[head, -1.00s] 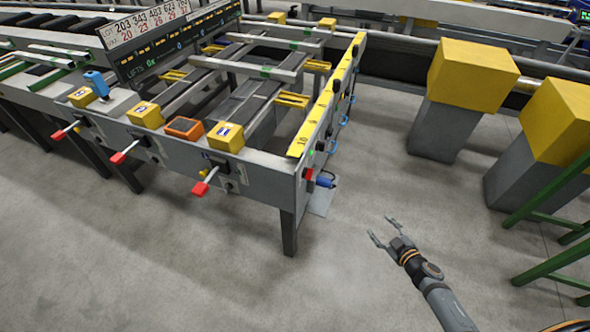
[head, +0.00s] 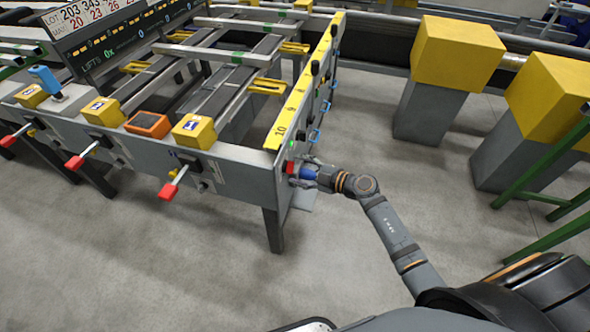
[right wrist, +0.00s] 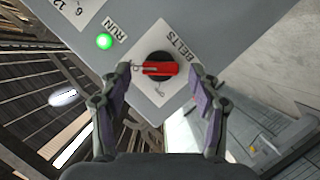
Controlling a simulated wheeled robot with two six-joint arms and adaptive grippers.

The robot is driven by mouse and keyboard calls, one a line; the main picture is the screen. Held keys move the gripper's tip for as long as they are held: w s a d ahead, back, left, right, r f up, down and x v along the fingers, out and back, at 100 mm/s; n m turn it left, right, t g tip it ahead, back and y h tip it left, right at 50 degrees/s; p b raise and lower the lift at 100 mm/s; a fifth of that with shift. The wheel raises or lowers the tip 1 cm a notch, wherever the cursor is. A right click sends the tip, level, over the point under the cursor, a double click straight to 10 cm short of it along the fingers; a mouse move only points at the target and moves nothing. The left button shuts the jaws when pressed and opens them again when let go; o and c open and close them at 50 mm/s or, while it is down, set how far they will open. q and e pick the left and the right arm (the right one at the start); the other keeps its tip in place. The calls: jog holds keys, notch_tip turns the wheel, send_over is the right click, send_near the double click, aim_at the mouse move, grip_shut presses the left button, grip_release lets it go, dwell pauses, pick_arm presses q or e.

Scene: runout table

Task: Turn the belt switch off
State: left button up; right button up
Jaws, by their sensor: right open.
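The belt switch (right wrist: 159,69) is a red knob on a black round base, on a light plate marked "BELTS" in the right wrist view. Its red bar lies nearly level in that picture. In the head view the red switch (head: 291,168) sits on the end face of the runout table (head: 240,172). My right gripper (right wrist: 163,80) is open, with one finger on each side of the knob. I cannot tell whether the fingers touch it. In the head view my right gripper (head: 304,174) is at the end face. My left gripper is not in view.
A green lamp (right wrist: 104,41) marked "RUN" is lit beside the switch plate. Red-tipped levers (head: 168,191) stick out from the table's front. Yellow-topped posts (head: 457,55) and a green frame (head: 545,170) stand to the right. The floor between is clear.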

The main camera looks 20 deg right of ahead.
jog(key=shift+x, duration=0.8)
jog(key=c, duration=1.2)
jog(key=shift+o, duration=0.2)
jog(key=shift+f, duration=0.1)
